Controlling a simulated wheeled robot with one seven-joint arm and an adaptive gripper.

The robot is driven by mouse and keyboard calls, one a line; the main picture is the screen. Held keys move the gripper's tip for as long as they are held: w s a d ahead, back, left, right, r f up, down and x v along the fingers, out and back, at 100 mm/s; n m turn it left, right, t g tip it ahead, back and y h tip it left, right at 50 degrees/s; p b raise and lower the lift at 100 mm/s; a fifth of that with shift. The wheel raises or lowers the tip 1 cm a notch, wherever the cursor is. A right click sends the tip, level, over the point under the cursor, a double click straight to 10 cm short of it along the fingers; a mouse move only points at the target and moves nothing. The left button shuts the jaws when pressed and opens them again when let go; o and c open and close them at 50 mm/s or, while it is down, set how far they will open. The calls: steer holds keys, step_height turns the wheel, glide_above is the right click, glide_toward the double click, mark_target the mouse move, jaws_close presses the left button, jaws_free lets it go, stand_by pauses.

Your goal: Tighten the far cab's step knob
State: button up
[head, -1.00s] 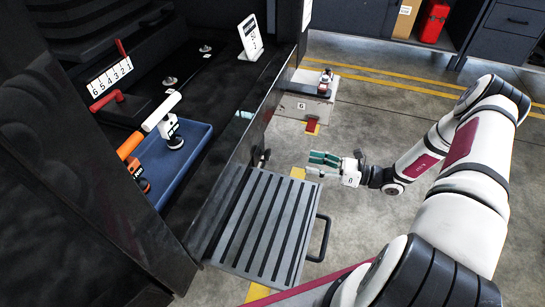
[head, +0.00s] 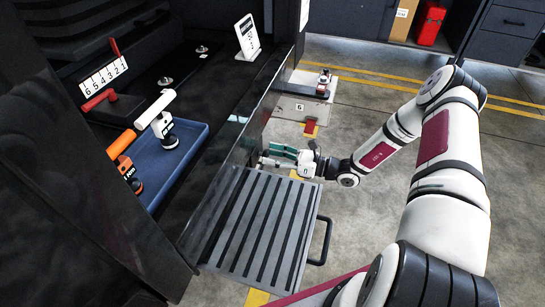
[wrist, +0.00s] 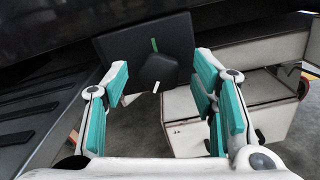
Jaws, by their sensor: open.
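The dark step knob (wrist: 158,72) sits on a square black plate (wrist: 116,48) in the wrist view. A green mark is on the plate above it, and a short white mark shows just below it. My gripper (wrist: 161,70) is open, with one teal-padded finger on each side of the knob. I cannot tell whether the fingers touch it. In the head view my gripper (head: 268,157) is at the cab's side, just beyond the ribbed grey step (head: 232,272), and covers the knob.
A black handle (head: 322,240) sticks out from the step's right side. A blue tray (head: 190,140) with orange-handled and white-handled tools lies inside the cab on the left. The floor to the right is open.

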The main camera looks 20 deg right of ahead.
steer(key=shift+w+a, duration=0.1)
steer(key=shift+a, duration=0.1)
steer(key=c, duration=1.2)
